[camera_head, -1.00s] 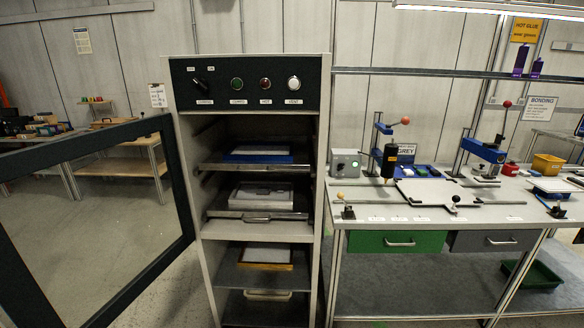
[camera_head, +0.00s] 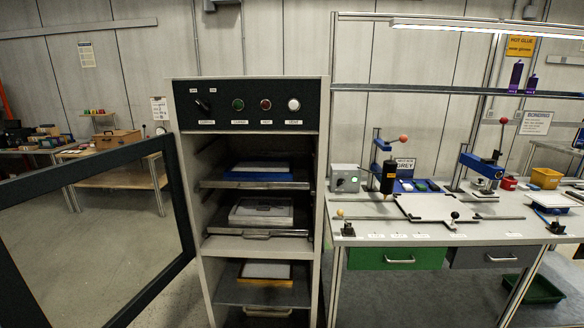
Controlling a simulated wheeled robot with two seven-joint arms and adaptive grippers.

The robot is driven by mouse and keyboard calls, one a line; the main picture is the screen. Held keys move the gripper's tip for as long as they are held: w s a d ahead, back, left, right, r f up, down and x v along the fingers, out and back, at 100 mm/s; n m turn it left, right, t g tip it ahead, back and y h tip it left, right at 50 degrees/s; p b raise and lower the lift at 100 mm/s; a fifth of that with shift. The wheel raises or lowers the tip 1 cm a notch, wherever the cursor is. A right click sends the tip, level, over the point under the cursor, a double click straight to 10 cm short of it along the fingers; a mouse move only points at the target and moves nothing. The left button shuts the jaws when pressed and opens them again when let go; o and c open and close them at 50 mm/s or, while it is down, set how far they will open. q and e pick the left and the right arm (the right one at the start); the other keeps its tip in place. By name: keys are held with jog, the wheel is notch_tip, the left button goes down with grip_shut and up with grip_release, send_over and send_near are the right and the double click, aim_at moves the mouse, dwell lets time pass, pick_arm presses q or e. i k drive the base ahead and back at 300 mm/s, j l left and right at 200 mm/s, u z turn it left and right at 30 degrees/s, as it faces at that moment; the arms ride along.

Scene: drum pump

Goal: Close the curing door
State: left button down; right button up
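The curing door (camera_head: 169,147) is a dark frame with a clear pane, swung wide open to the left of the curing cabinet (camera_head: 325,170). Its hinge side meets the cabinet's left edge. The cabinet front is open and shows shelves with a blue tray (camera_head: 258,175), a grey tray (camera_head: 262,213) and a wooden-edged tray (camera_head: 265,271). A black control panel (camera_head: 247,104) with a knob and several buttons sits on top. Neither of my grippers shows in the head view.
A workbench (camera_head: 460,228) with presses, a grey control box (camera_head: 345,178), a green drawer (camera_head: 396,256) and a grey drawer (camera_head: 486,254) stands close to the cabinet's right. A wooden table (camera_head: 120,180) stands behind the door. A green bin (camera_head: 535,289) is low at right.

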aim_at(19, 308)
jog(key=j+z, duration=0.15)
jog(key=j, duration=0.5)
jog(key=j+z, duration=0.15)
jog(key=j, duration=0.5)
jog(key=k+j+z, duration=0.2)
jog(key=j, duration=0.45)
jog(key=j+z, duration=0.15)
jog(key=j, duration=0.55)
jog(key=i+j+z, duration=0.2)
jog(key=j, duration=0.6)
jog(key=j+z, duration=0.2)
jog(key=j, duration=0.6)
